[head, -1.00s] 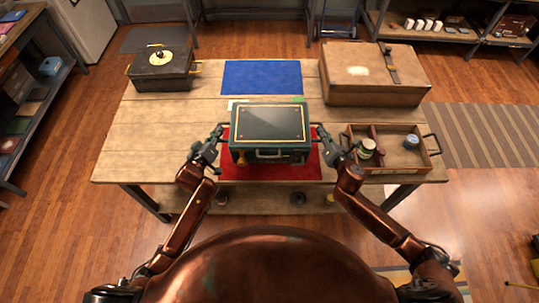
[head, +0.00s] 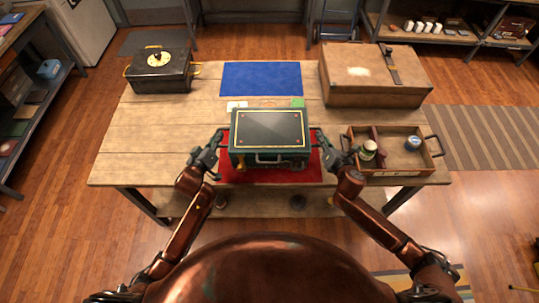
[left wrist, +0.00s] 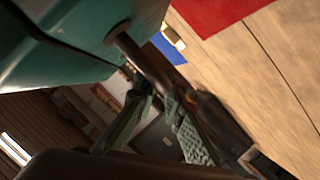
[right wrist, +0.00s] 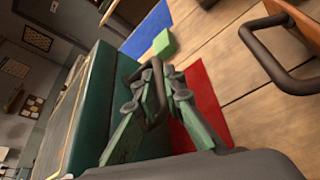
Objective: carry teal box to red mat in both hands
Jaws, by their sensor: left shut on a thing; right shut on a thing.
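The teal box (head: 268,157) has a dark gold-edged lid and is level between my two grippers, over the red mat (head: 270,177). The mat shows around its sides and front. My left gripper (head: 218,138) is shut on the box's left side handle; this handle (left wrist: 143,58) also shows in the left wrist view. My right gripper (head: 322,138) is shut on the right side handle, and the box's teal side (right wrist: 97,110) fills the middle of the right wrist view. The box looks raised above the mat, but its underside is hidden and the gap is hard to judge.
An open wooden tray (head: 437,160) with jars stands close to my right gripper. A brown case (head: 350,95) and black box (head: 160,82) stand farther back.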

